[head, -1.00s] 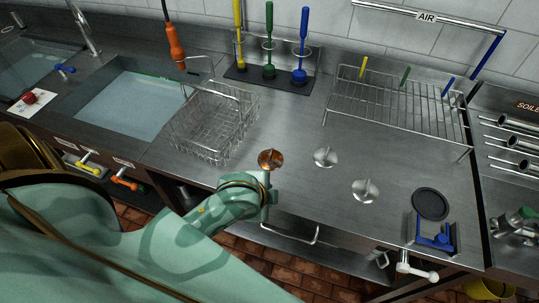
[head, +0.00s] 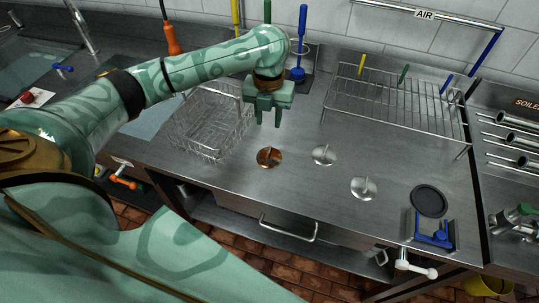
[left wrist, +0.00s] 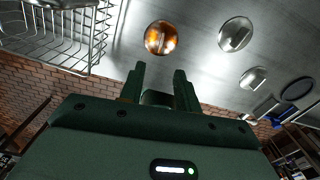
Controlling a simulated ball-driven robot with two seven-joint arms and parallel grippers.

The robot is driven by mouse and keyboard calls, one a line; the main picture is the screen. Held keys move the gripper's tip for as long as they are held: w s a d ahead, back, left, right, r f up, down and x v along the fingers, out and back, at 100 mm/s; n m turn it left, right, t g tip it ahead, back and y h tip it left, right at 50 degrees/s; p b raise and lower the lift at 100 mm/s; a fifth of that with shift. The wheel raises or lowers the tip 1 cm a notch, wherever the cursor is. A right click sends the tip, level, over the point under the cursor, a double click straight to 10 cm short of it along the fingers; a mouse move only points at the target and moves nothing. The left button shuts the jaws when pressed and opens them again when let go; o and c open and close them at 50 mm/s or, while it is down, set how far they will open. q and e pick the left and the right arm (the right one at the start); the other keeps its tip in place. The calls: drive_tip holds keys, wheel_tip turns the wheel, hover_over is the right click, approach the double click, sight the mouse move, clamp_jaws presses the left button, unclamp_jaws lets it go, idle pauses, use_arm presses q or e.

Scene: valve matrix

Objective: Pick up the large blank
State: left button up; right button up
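Three round discs with upright tabs lie on the steel counter: a copper one (head: 270,157), a steel one (head: 324,155) and another steel one (head: 364,188). They look close in size, and I cannot tell which is the large blank. My left gripper (head: 267,122) is open and empty, above the counter on the far side of the copper disc. In the left wrist view its fingers (left wrist: 158,74) stand apart, with the copper disc (left wrist: 160,38) beyond them and the steel discs (left wrist: 236,35) to the right. My right gripper is out of view.
A wire basket (head: 212,125) stands left of the gripper, partly behind my arm. Upright brushes (head: 300,60) stand behind it. A wire rack (head: 400,105) is at the back right. A black disc (head: 430,201) and a blue bracket (head: 434,238) are at front right.

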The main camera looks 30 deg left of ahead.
use_arm(q)
drive_tip(key=b, duration=0.2)
hover_over(269, 151)
wheel_tip(269, 151, down, 7)
drive_tip(key=shift+r, duration=0.2)
drive_tip(key=shift+f, duration=0.8)
wheel_tip(269, 151, down, 5)
drive_tip(key=b, duration=0.2)
drive_tip(key=shift+r+b, duration=0.15)
drive_tip(key=shift+b, duration=0.2)
drive_tip(key=shift+r, duration=0.1)
clamp_jaws()
